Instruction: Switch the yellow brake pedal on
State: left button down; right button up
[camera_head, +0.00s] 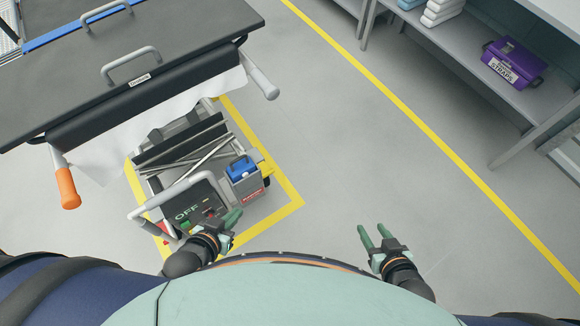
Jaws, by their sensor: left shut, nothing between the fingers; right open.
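A wheeled stretcher (120,60) stands at the upper left, its wheeled base frame (150,205) below it. A dark panel with the word OFF (188,212) sits at the near end of the base, with small green and red parts by it. A small yellow part (265,164) shows at the base's right side, beside a blue-topped grey box (243,175); I cannot tell whether it is the brake pedal. My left gripper (233,218) is shut and empty, in front of the panel's right side. My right gripper (375,236) is open and empty over bare floor, apart from the stretcher.
Yellow floor tape (290,208) outlines the base. A long yellow line (400,103) crosses the floor to the right. A grey shelf (480,75) at the upper right holds a purple STRAPS case (513,62) and folded white cloths (441,10). The floor between is clear.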

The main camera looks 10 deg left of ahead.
aim_at(266, 172)
jog(key=i+l+z, duration=0.25)
jog(key=l+z, duration=0.15)
jog(key=i+l+z, duration=0.25)
jog(key=z, duration=0.15)
jog(key=i+l+u, duration=0.15)
jog(key=i, duration=0.35)
jog(key=i+l+u, duration=0.15)
jog(key=i+l, duration=0.3)
jog(key=i+u, duration=0.15)
jog(key=u, duration=0.3)
jog(key=i+u, duration=0.15)
jog(key=u, duration=0.3)
jog(key=i+l+u, duration=0.1)
jog(key=u, duration=0.4)
jog(key=i+u, duration=0.15)
jog(key=u, duration=0.3)
jog(key=i+l+u, duration=0.15)
jog(key=u, duration=0.25)
jog(key=i+l+u, duration=0.1)
jog(key=u, duration=0.35)
jog(key=i+l+u, duration=0.2)
jog(key=u, duration=0.15)
jog(key=i+l+u, duration=0.15)
jog(key=l+u, duration=0.2)
jog(key=i+l+u, duration=0.1)
jog(key=l+u, duration=0.25)
